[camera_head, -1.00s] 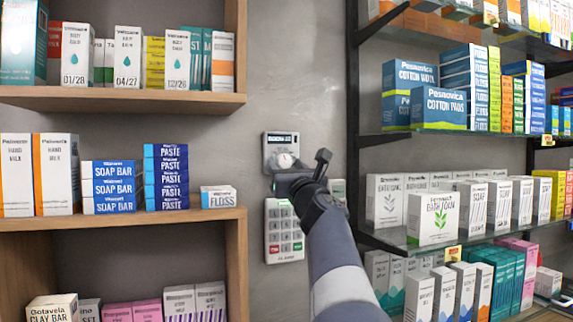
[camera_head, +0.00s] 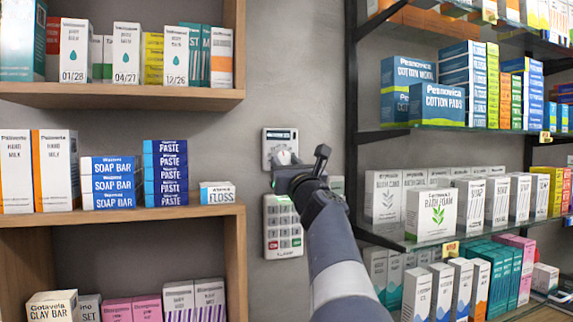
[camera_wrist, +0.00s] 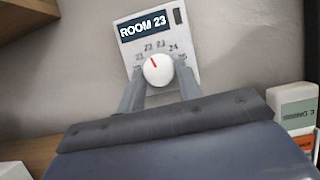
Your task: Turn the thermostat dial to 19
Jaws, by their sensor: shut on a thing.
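The thermostat (camera_head: 280,143) is a pale plate on the grey wall between the shelves. In the wrist view the thermostat (camera_wrist: 187,52) shows a dark display reading "ROOM 23". Its round white dial (camera_wrist: 158,70) has a red mark pointing up and slightly left, near the scale's 22. My gripper (camera_wrist: 159,88) is shut on the dial, with one finger on each side. In the head view my gripper (camera_head: 287,167) reaches the thermostat from below and hides its lower part.
A keypad (camera_head: 283,228) hangs on the wall just below the thermostat, partly behind my arm. A wooden shelf (camera_head: 240,150) with boxes stands at the left. Glass shelves (camera_head: 420,238) with many boxes are close at the right.

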